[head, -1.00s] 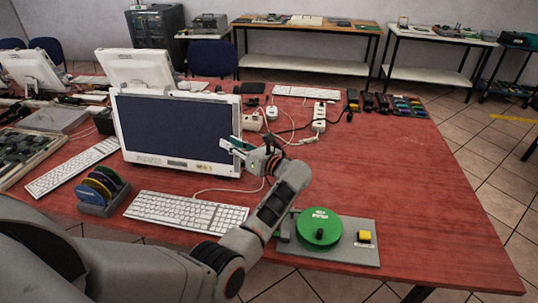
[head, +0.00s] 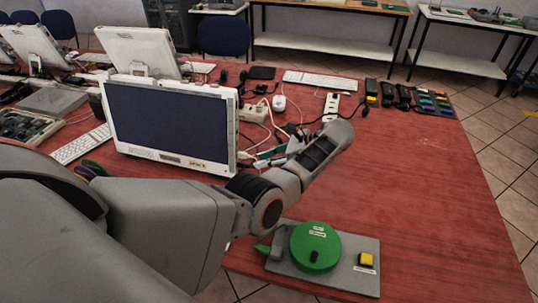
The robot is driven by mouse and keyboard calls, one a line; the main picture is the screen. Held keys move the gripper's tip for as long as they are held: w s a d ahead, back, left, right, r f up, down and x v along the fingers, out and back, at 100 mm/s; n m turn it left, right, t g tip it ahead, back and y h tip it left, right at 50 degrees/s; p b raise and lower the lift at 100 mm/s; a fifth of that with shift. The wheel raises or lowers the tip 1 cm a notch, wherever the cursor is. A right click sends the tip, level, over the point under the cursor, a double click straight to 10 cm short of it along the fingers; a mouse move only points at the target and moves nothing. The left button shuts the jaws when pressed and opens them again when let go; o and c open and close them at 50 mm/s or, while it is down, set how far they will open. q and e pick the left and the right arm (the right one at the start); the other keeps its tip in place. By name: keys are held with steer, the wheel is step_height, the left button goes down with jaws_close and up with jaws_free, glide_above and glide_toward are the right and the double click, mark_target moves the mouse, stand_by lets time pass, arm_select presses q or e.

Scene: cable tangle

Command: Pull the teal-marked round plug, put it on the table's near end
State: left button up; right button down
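My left gripper (head: 270,155) is above the red table, just right of the monitor, by the tangle of cables. Its fingers are small and partly covered by my own wrist, so I cannot tell whether they are open or shut. Teal shows at the fingers; I cannot tell whether it is finger or plug marking. A white power strip (head: 331,107) lies beyond the wrist, and another white socket block (head: 253,113) lies behind the monitor's right edge. A white round plug (head: 279,103) shows between them. No teal mark is clear on it. My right gripper is out of view.
The monitor (head: 170,122) stands close left of the gripper. A green disc (head: 315,246) on a grey board (head: 350,282) with a yellow button occupies the near edge. Black adapters (head: 388,94) line the far right. The red table (head: 430,210) is bare on the right.

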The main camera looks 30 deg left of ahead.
arm_select(q)
steer(key=x, duration=0.5)
steer(key=shift+a+f, duration=0.2)
steer(key=shift+f, duration=0.05)
steer(key=shift+s+a+f+b, duration=0.1)
steer(key=shift+a+f+b, duration=0.2)
steer(key=shift+a+b, duration=0.25)
steer(key=shift+a, duration=0.1)
jaws_close()
